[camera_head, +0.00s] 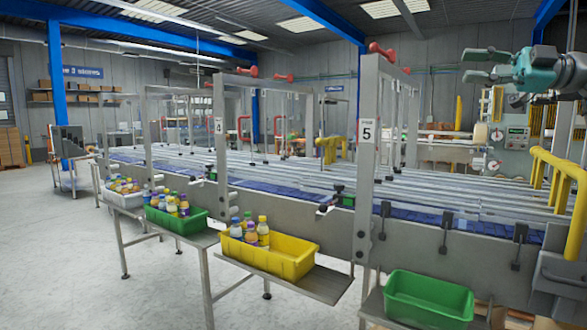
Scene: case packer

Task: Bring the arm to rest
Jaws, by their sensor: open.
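My gripper (484,65) is at the upper right, teal with grey fingers pointing left. Its two fingers are spread apart with nothing between them. It hangs in free air, well above the conveyor line (340,190) and apart from everything around it. The rest of my arm runs out of the picture at the right edge.
A green bin (429,300) at the lower right looks empty. A yellow bin (285,262) and another green bin (178,221) hold several bottles. Steel posts (366,160) with red knobs rise along the conveyor. Yellow pipes (562,175) stand at the right. The floor at left is clear.

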